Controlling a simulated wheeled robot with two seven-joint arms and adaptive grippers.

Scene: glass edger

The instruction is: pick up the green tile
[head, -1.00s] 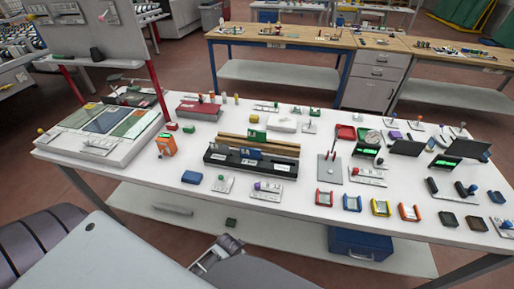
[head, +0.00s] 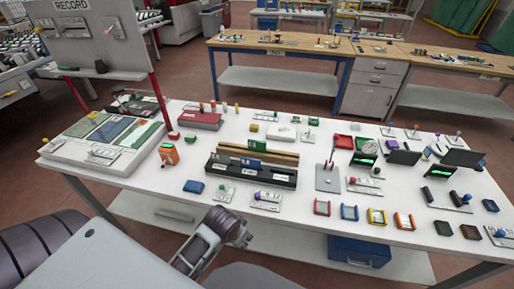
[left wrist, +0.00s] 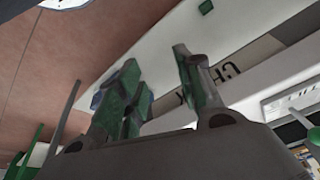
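A small green tile-like piece (head: 257,145) stands at the wooden strips behind the black rack on the white table, above a blue piece (head: 249,162). My left gripper (head: 238,229) is in front of the table's near edge, apart from the pieces on top. In the left wrist view its two greenish fingers (left wrist: 160,85) are spread, with nothing visible held between them. My right gripper is not in view.
The white table (head: 150,192) is crowded with small trays, stamps and the black rack (head: 252,174). A lower shelf (head: 290,238) runs beneath it, with a blue box (head: 358,250) under its right part. An upright grey board (head: 95,40) stands at the left.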

